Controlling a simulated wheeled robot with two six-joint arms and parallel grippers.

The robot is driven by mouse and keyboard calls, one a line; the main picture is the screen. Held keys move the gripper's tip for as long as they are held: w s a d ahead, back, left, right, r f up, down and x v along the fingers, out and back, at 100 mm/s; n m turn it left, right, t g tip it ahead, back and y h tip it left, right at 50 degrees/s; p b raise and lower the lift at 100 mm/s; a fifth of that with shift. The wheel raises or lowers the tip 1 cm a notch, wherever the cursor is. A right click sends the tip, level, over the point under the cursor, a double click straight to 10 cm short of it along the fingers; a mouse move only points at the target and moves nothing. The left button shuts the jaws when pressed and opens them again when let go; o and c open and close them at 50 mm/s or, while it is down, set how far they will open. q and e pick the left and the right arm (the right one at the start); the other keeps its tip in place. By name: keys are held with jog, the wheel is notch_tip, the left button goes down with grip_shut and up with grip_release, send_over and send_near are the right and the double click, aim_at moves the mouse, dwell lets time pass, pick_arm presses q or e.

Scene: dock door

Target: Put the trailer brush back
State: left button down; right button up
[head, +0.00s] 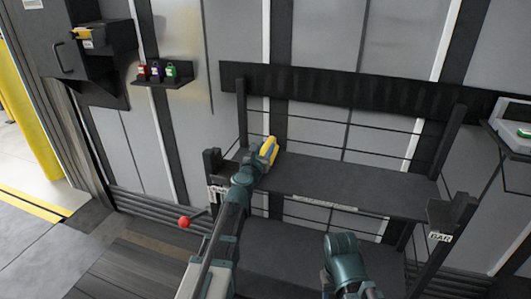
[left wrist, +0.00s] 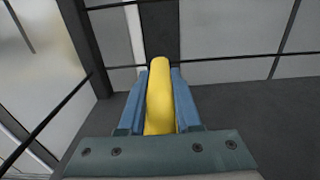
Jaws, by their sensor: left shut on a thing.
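A smooth, rounded yellow piece, which I take for the handle of the trailer brush (left wrist: 160,98), is clamped between the two blue fingers of my left gripper (left wrist: 159,100) in the left wrist view. In the head view my left gripper (head: 268,152) is at the left end of the dark shelf (head: 350,186), near the wall, with the yellow brush (head: 266,149) in it. No bristles show, and I cannot tell whether the brush touches the shelf. Part of my right arm shows at the bottom of the head view, but its fingers do not.
Dark brackets flank the shelf; the right one carries a BAR label (head: 440,238). A small ledge (head: 165,81) holds red, purple and green padlocks. A dark box (head: 98,40) with a yellow item is upper left. A red knob (head: 184,222) sticks out. The shelf's middle is bare.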

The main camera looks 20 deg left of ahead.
pick_arm(q)
jog(key=shift+r, duration=0.1)
jog(key=c, duration=0.6)
grip_release()
jog(key=shift+r, duration=0.1)
jog(key=s, duration=1.2)
jog(key=shift+a, duration=0.2)
